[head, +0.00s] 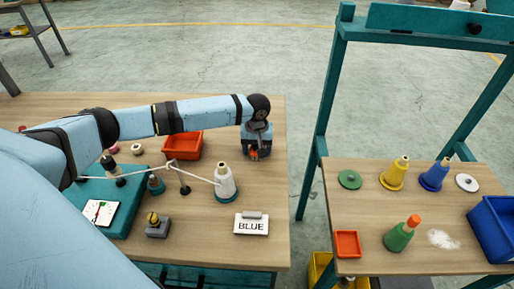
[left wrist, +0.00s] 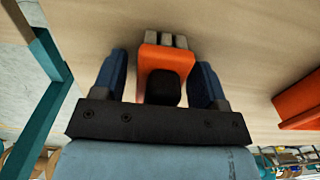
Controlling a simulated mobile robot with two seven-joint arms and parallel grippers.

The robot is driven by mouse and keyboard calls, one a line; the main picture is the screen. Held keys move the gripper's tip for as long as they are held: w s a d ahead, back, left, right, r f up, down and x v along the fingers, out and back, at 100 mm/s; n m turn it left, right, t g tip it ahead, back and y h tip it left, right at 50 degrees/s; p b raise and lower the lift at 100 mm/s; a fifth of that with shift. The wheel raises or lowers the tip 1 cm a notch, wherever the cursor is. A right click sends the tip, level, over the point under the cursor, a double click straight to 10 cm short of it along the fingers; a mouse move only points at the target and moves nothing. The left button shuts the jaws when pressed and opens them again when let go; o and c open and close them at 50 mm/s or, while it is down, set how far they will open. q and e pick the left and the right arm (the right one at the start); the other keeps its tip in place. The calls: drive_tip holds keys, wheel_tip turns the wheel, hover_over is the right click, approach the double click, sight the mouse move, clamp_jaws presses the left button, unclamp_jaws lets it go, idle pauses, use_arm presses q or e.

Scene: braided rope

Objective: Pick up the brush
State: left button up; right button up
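The brush, an orange block with a black knob and grey tufts at its far end, lies on the left table; it shows in the left wrist view (left wrist: 164,58) and as a small orange patch in the head view (head: 254,154). My left gripper (head: 257,148) is low over it, pointing down. In the left wrist view my left gripper (left wrist: 160,76) has its blue fingers apart, one on each side of the brush. A gap shows at the left finger; contact at the right finger is unclear. My right gripper is not in view.
An orange-red bin (head: 183,146) stands left of the brush. A thread cone (head: 224,183) and a BLUE sign (head: 251,224) are nearer. The right table holds several cones, an orange tray (head: 347,244), white powder (head: 443,239) and a blue bin (head: 493,228).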

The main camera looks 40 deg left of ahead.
use_arm(q)
drive_tip(key=c, duration=0.8)
drive_tip(key=shift+c, duration=0.2)
wheel_tip(320, 180, up, 20)
drive_tip(key=o, duration=0.4)
drive_tip(key=shift+c, duration=1.3)
